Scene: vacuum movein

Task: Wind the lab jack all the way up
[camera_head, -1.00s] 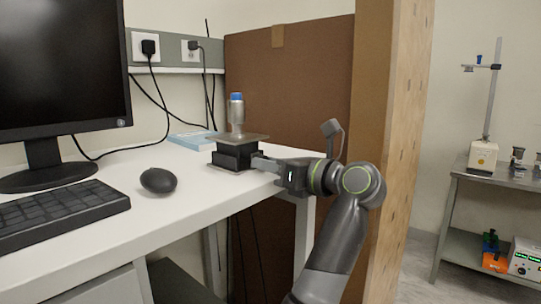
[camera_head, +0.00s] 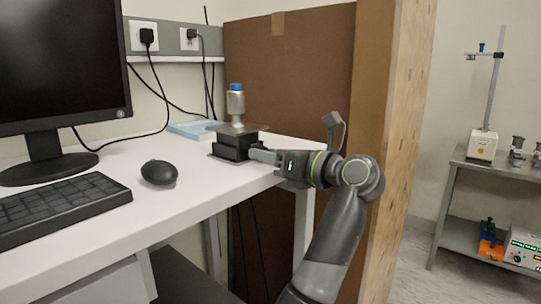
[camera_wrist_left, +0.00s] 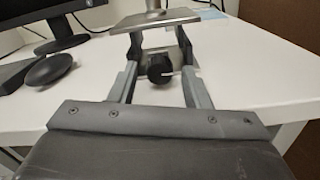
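The lab jack (camera_head: 235,146) stands on the white desk near its right end. It is a dark, low body under a metal top plate, and it looks nearly collapsed. A silver bottle with a blue cap (camera_head: 236,101) stands upright on the plate. My left gripper (camera_head: 254,154) is at the jack's right side, level with its body. In the left wrist view the jack's round black knob (camera_wrist_left: 160,67) sits between the two fingers of my left gripper (camera_wrist_left: 159,58). The fingers are apart, with a visible gap on each side of the knob. My right gripper is not seen.
A monitor (camera_head: 62,70), a keyboard (camera_head: 58,207) and a mouse (camera_head: 158,172) occupy the desk's left part. A light blue book (camera_head: 192,130) lies behind the jack. A brown panel (camera_head: 300,80) stands behind, and a wooden post (camera_head: 395,130) rises close right of my arm.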

